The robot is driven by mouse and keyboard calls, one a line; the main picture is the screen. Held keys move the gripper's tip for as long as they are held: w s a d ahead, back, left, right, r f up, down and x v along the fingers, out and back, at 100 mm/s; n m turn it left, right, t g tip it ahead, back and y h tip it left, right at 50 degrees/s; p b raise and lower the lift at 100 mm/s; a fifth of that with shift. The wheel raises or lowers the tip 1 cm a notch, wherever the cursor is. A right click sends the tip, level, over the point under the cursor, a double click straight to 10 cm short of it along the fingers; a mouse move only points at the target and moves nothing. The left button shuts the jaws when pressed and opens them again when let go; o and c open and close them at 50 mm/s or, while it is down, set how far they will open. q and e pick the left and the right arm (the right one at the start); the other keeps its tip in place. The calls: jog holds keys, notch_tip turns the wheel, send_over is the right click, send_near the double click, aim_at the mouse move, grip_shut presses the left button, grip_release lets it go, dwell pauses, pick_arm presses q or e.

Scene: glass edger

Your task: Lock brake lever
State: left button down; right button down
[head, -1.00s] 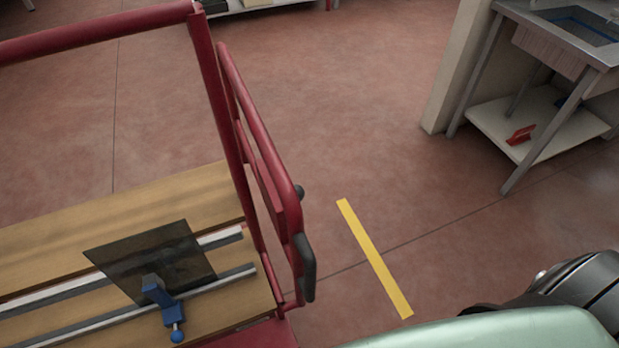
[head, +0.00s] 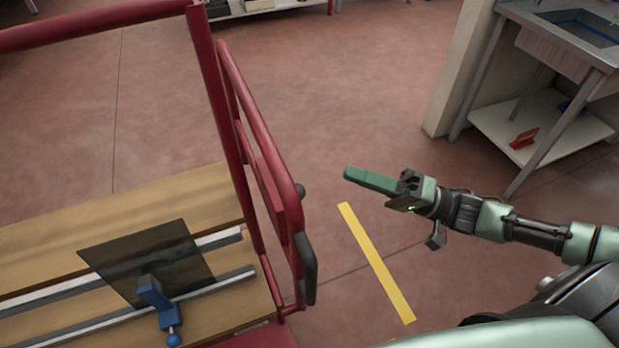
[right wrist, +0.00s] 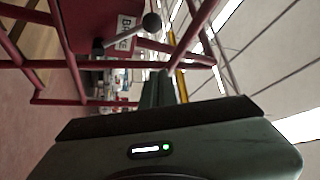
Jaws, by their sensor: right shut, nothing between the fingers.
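The brake lever shows in the right wrist view as a metal rod with a round black knob (right wrist: 151,22), beside a red plate with a label (right wrist: 125,32) that reads BRAKE. In the head view its dark knob (head: 300,190) sticks out from the right side of the red cart frame (head: 235,130). My right gripper (head: 352,175) is shut and empty, to the right of the knob in the picture and apart from it. Its closed fingers (right wrist: 156,90) point toward the cart in the right wrist view. My left gripper is not in view.
The cart's wooden deck (head: 130,210) carries a dark glass sheet (head: 150,255) with a blue clamp (head: 158,302). A black handle grip (head: 307,268) sits below the knob. A yellow floor strip (head: 375,260) lies right of the cart. A metal sink table (head: 560,60) stands at upper right.

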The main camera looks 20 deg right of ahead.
jog(key=shift+w, duration=0.1)
jog(key=p+x, duration=0.2)
jog(key=x, duration=0.8)
jog(key=s, duration=0.1)
jog(key=s+f, duration=0.1)
jog(key=s+a+f, duration=0.1)
jog(key=shift+s, duration=0.2)
